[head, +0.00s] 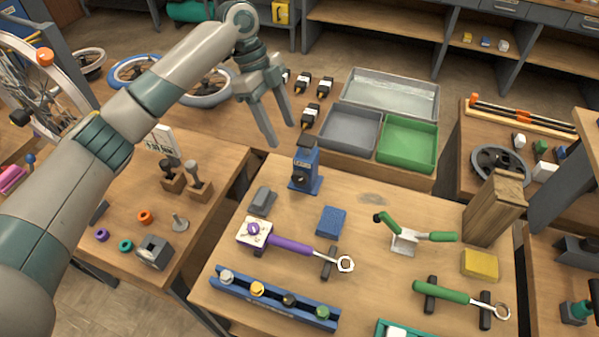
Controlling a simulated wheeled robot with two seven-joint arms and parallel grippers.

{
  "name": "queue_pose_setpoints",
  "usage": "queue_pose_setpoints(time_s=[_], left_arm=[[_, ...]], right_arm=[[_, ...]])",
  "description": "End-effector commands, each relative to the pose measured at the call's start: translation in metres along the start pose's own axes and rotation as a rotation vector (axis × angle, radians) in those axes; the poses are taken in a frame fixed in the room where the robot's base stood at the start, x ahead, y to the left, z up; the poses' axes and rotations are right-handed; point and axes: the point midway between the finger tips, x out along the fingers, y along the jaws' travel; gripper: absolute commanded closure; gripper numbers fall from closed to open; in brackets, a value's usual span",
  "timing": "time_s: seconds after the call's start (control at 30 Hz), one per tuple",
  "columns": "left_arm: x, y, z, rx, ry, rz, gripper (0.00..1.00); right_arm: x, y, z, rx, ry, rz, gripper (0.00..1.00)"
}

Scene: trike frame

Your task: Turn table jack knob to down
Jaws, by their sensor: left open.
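A small blue upright device with a dark top and a round black knob on its front, which looks like the table jack (309,170), stands near the back left of the middle wooden table (370,290). Its knob (299,181) faces the front left; which setting it points to is too small to read. My left gripper (283,132) is open and empty, fingers pointing down, above and slightly left of the jack in the picture. It appears apart from the jack. My right gripper is not in view.
A purple-handled wrench (290,245), blue sponge-like block (331,221), grey block (263,201) and blue rail of coloured knobs (272,296) lie in front of the jack. Grey (349,148) and green (407,165) trays stand behind. A green-handled clamp (405,238) is at right.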

Motion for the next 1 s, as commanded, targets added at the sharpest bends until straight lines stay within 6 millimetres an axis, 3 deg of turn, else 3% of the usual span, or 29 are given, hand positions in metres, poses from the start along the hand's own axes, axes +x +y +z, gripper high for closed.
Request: queue_pose_setpoints(time_s=[0.7,1.0], left_arm=[[-0.004,-0.004,-0.044,-1.251,-0.222,-0.167,0.47],[-0.006,-0.004,-0.054,-1.617,-0.245,-0.289,0.47]], right_arm=[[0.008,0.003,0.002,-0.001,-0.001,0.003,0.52],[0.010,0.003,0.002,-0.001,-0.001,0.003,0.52]])
